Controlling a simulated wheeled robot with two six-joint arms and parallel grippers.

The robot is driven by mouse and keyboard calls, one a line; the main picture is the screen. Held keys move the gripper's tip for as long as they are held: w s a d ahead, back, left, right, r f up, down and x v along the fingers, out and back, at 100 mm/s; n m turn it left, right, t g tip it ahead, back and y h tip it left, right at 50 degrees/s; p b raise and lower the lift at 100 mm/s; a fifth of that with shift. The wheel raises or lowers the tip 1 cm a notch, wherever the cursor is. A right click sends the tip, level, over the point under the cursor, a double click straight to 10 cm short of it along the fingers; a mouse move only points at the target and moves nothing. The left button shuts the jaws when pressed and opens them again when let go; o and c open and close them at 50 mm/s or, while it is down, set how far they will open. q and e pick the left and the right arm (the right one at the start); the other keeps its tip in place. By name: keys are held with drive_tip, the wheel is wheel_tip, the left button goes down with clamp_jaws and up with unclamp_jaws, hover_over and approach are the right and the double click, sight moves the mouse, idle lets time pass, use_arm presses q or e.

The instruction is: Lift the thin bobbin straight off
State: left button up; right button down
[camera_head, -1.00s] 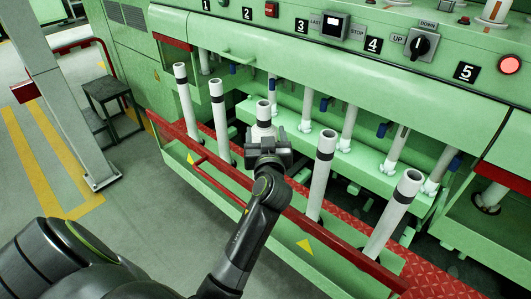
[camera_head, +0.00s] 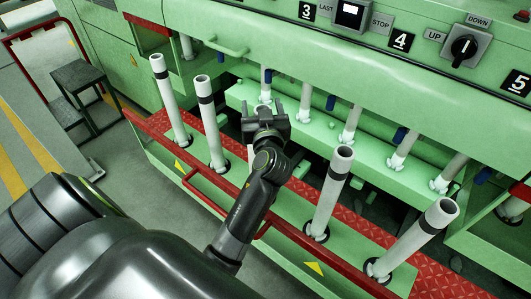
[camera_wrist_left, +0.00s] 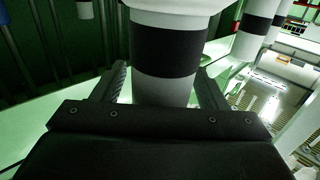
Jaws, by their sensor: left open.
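Several upright white bobbins with dark bands stand in a row on the green rail. The first (camera_head: 170,100) and second (camera_head: 210,125) are left of my left gripper (camera_head: 266,118), and two more (camera_head: 329,195) (camera_head: 415,238) are right of it. My gripper is at the middle bobbin, which it mostly hides in the head view. In the left wrist view, that bobbin (camera_wrist_left: 165,50) rises upright between the open fingers of my gripper (camera_wrist_left: 162,90). Contact with the fingers cannot be told. I cannot tell from width which bobbin is the thin one. My right gripper is out of view.
A red rail (camera_head: 205,193) runs along the front of the machine. Behind the row are back spindles (camera_head: 350,122) and a green ledge. The numbered control panel (camera_head: 375,25) is above. A dark step stool (camera_head: 80,95) stands at the left on the floor.

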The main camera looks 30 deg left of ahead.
use_arm(q)
drive_tip(key=shift+a, duration=0.1)
drive_tip(key=shift+s+r, duration=0.1)
drive_tip(key=shift+s+d+r, duration=0.15)
drive_tip(key=shift+d+r, duration=0.05)
drive_tip(key=shift+d, duration=0.1)
drive_tip(key=shift+c, duration=1.9)
drive_tip(key=shift+f, duration=0.1)
drive_tip(key=shift+c, duration=1.2)
clamp_jaws()
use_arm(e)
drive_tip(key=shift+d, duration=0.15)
